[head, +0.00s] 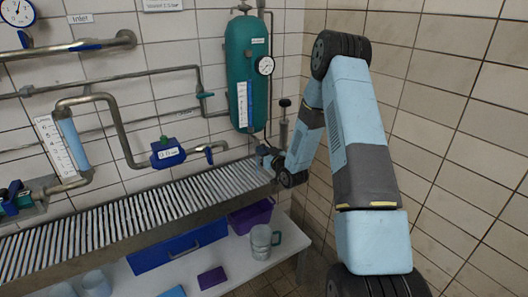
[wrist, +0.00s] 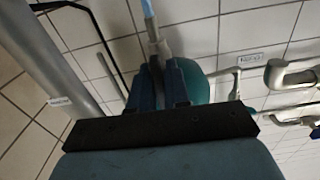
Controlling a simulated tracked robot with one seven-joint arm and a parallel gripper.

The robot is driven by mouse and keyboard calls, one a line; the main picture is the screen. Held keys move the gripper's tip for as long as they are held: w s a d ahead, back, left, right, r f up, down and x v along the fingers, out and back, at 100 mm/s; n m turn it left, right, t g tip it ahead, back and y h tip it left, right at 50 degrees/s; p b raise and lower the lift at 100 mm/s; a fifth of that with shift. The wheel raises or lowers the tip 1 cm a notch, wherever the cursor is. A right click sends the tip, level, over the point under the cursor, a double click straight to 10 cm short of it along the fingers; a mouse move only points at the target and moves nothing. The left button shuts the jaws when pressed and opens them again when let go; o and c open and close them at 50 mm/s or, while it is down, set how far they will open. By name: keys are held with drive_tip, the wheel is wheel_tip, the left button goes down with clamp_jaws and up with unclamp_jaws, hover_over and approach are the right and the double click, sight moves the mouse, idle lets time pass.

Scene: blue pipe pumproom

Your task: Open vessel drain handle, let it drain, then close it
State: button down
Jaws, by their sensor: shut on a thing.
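The teal vessel (head: 247,70) hangs on the tiled back wall in the head view, with a dial gauge and a level strip on its front. My gripper (head: 265,156) is just below the vessel, at the right end of the slatted grate. In the wrist view, a teal rounded part (wrist: 197,80) shows behind the blue fingers of my gripper (wrist: 161,72). The fingers are shut on the drain handle. A grey fitting with a light blue rod (wrist: 148,10) runs up from between them. The grip point is mostly hidden, so the handle's angle cannot be told.
The slatted grate (head: 120,215) runs along the wall, with pipes and a blue meter (head: 167,153) above it. Below are a purple bin (head: 250,215) and a clear jug (head: 262,242) on a white shelf. The tiled right wall (head: 440,120) is close behind my arm.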

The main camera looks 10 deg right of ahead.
drive_tip(key=shift+d+f+n, duration=0.1)
drive_tip(key=shift+f+n, duration=0.05)
drive_tip(key=shift+n, duration=0.25)
drive_tip(key=c, duration=1.2)
unclamp_jaws()
drive_tip(key=v, duration=1.3)
drive_tip(key=shift+s, duration=0.3)
